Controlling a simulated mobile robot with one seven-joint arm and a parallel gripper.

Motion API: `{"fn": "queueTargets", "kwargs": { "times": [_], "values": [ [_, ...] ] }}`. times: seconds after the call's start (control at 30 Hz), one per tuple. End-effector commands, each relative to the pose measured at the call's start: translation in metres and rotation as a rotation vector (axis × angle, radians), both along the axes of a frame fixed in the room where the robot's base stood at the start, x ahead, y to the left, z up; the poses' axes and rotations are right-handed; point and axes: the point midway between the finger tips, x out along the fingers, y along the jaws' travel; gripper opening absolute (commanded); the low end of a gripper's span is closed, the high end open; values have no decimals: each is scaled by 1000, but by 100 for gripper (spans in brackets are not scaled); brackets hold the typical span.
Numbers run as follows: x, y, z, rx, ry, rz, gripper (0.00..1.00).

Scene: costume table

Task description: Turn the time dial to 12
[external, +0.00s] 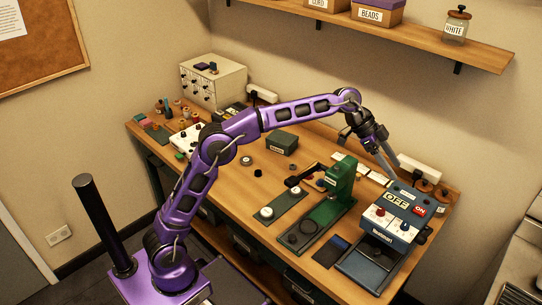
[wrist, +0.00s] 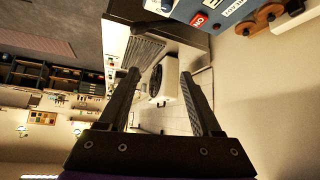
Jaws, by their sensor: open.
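The blue-grey press machine (external: 411,201) stands at the right end of the table. Its white front panel (external: 390,222) carries a red knob (external: 381,212) and a blue knob (external: 405,227). Their markings are too small to read, so I cannot tell which is the time dial or its setting. An OFF label and a red ON label (external: 420,210) are on top. My gripper (external: 388,161) is open and empty, above and behind the machine, apart from it.
A green hand press (external: 338,185) stands left of the machine. A dark green box (external: 282,143) and small parts lie on the wooden table (external: 230,185). A power strip (external: 420,169) runs behind the machine. A shelf (external: 400,36) hangs on the wall above.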

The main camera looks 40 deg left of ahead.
Motion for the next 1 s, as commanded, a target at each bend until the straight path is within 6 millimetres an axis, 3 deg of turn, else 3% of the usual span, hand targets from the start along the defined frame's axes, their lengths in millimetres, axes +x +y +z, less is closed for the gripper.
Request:
{"fn": "queueTargets", "kwargs": {
  "times": [0.03, 0.23, 0.57, 1.0],
  "values": [
    [-3, -13, -4, 64, 44, 23, 66],
    [-5, -27, -29, 278, 137, 197, 66],
    [-3, -34, -52, 351, 156, 282, 66],
    [17, -63, -139, 348, 156, 281, 66]
  ]
}}
